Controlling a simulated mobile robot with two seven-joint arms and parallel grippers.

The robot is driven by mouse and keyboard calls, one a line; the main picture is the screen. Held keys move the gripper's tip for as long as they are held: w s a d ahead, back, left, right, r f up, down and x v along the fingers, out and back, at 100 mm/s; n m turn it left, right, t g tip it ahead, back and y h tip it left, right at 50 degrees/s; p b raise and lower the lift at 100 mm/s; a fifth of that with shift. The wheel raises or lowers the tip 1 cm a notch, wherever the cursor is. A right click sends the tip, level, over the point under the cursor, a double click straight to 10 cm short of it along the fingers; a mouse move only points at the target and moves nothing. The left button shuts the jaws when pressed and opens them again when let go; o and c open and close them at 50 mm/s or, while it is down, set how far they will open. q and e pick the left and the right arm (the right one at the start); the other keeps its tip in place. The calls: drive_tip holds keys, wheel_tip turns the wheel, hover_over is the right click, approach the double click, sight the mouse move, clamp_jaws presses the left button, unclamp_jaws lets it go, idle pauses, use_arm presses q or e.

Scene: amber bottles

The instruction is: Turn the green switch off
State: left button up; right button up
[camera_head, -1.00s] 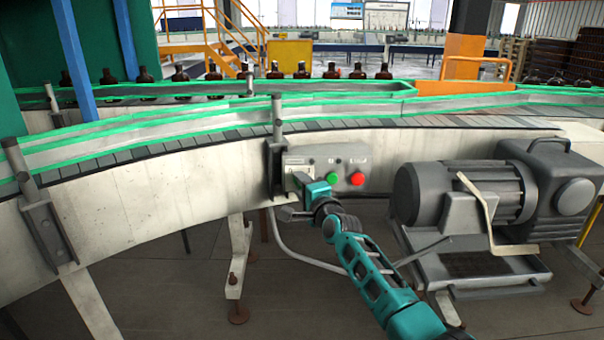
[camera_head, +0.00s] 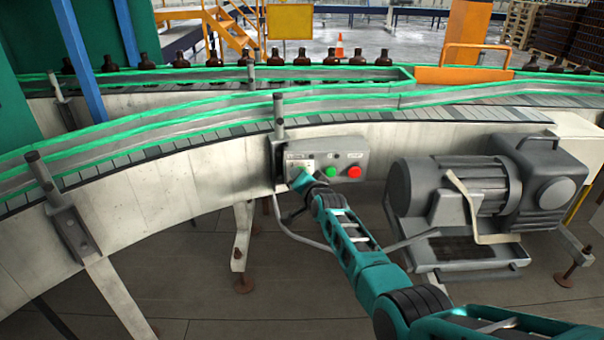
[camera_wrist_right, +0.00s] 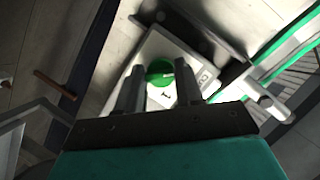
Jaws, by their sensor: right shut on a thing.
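The green switch (camera_wrist_right: 160,72) is a round knob with a white mark, on a pale plate (camera_wrist_right: 172,45) with printed markings, including an "I". The plate also shows in the head view (camera_head: 298,158), at the left of the grey control box (camera_head: 343,156). There the knob is hidden by my right gripper (camera_head: 301,180), which meets the plate's lower part. In the wrist view my right gripper (camera_wrist_right: 157,88) has one finger on each side of the knob and is shut on it. My left gripper is not in view.
A green button (camera_head: 331,172) and a red button (camera_head: 355,172) sit just right of the gripper. A grey motor (camera_head: 460,188) stands right of my arm. The conveyor (camera_head: 180,144) runs above the box, with amber bottles (camera_head: 302,57) on the line behind.

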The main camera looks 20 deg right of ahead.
idle(0.6)
drive_tip(key=o, duration=1)
drive_tip(key=shift+o, duration=0.2)
